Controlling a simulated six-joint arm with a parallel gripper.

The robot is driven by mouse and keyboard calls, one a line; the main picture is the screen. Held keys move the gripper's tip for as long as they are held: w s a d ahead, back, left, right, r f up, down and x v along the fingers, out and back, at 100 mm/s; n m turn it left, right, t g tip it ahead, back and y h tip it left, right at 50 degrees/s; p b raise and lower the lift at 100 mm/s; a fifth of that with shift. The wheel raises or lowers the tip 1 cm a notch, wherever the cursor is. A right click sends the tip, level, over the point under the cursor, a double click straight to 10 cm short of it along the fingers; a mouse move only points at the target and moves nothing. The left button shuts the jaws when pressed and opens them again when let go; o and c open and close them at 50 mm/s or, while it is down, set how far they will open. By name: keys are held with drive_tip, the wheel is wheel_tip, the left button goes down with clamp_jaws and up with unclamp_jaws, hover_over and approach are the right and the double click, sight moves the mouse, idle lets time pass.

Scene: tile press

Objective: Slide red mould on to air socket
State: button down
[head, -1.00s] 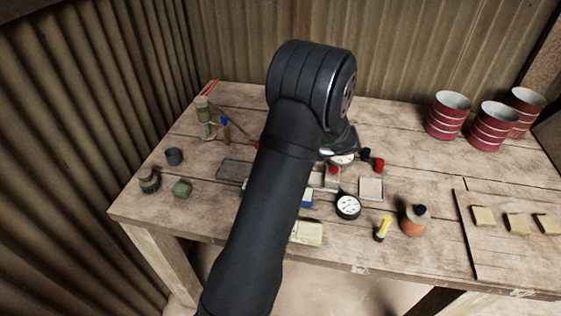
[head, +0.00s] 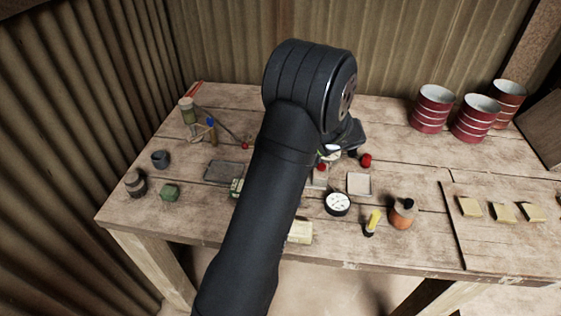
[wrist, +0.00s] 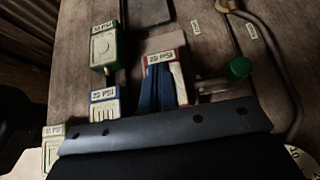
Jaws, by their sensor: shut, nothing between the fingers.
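The red-edged mould (wrist: 180,82), with a cream ribbed face and a PSI label, lies near the middle of the wrist view. My gripper (wrist: 156,72) is shut and empty, its blue fingers in front of the mould and covering its left part. I cannot tell whether they touch it. A short pale metal stub (wrist: 211,86) lies just right of the mould, beside a green cap (wrist: 240,67). I cannot tell which part is the air socket. In the head view my arm hides the mould and my fingertips.
Left of the red mould lie a green mould (wrist: 104,48), a blue mould (wrist: 104,103) and a cream mould (wrist: 53,135). A bent pipe (wrist: 282,60) runs along the right. A gauge (head: 338,204), a flask (head: 402,214) and red tins (head: 433,108) stand on the table.

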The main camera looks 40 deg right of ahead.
drive_tip(key=v, duration=1.5)
drive_tip(key=w+a+f+g+h, duration=0.1)
drive_tip(key=w+a+g, duration=0.1)
drive_tip(key=w+a, duration=0.1)
drive_tip(key=w+a+g+h, duration=0.1)
drive_tip(key=w+a+g, duration=0.1)
drive_tip(key=w+a, duration=0.1)
drive_tip(key=w+a+f+g+h, duration=0.1)
drive_tip(key=w+a+g, duration=0.1)
drive_tip(key=w+a, duration=0.2)
drive_tip(key=shift+w+f, duration=0.2)
drive_tip(key=shift+f, duration=0.2)
drive_tip(key=w+a+g+h, duration=0.2)
drive_tip(key=w+a+h, duration=0.3)
drive_tip(key=w+a, duration=0.2)
wheel_tip(320, 180, down, 9)
drive_tip(key=shift+s+a+f, duration=0.1)
drive_tip(key=shift+s+f, duration=0.05)
drive_tip(key=shift+s+d, duration=0.9)
drive_tip(key=shift+d, duration=0.05)
drive_tip(key=shift+s+d, duration=0.45)
drive_tip(key=shift+d, duration=0.05)
drive_tip(key=shift+d, duration=0.1)
drive_tip(key=s+d, duration=0.4)
drive_tip(key=d, duration=0.1)
drive_tip(key=shift+s, duration=0.4)
